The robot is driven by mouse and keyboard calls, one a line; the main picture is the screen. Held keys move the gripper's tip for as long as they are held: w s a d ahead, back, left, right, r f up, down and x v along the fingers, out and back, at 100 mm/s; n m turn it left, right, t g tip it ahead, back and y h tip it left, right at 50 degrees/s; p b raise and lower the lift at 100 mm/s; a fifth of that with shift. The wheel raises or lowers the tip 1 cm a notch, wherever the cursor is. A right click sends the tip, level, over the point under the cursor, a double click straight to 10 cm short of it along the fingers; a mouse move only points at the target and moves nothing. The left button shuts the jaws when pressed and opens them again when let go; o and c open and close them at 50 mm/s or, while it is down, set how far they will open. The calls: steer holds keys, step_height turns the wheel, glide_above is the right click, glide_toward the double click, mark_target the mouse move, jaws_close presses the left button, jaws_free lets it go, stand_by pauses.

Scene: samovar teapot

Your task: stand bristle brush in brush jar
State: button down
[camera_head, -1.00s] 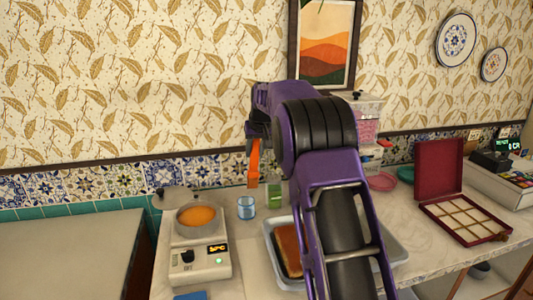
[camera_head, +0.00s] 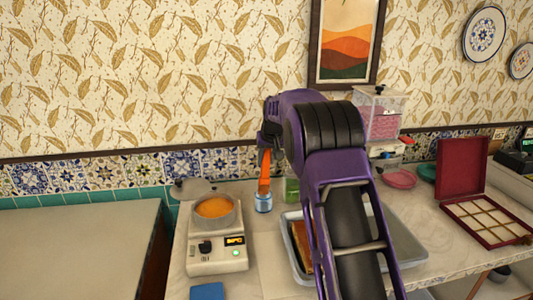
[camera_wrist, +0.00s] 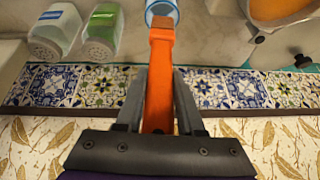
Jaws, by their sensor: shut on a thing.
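An orange bristle brush (camera_head: 264,172) hangs nearly upright from my gripper (camera_head: 267,150). In the wrist view, my gripper (camera_wrist: 160,102) is shut on the brush (camera_wrist: 159,85), with one finger on each side. The brush jar (camera_head: 264,205) is a small clear bluish cup on the counter, straight below the brush. It also shows at the top of the wrist view (camera_wrist: 151,14), partly behind the brush end. The brush's lower end meets the jar's rim in the head view. I cannot tell whether it is inside the mouth or in front of it.
A green-labelled container (camera_head: 292,190) stands close right of the jar. A hot plate (camera_head: 216,258) with a pan of orange liquid (camera_head: 215,208) stands to the left. A metal tray (camera_head: 300,276) lies in front, partly behind my arm. The tiled wall (camera_head: 105,176) is close behind.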

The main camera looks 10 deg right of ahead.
mark_target(267, 171)
steer(key=shift+f+b, duration=1.15)
steer(key=shift+f, duration=1.35)
steer(key=shift+c, duration=2.2)
jaws_free()
steer(key=a+v, duration=0.1)
steer(key=v, duration=1.6)
steer(key=shift+d+r, duration=0.15)
steer(key=shift+d, duration=0.35)
steer(key=shift+s, duration=0.1)
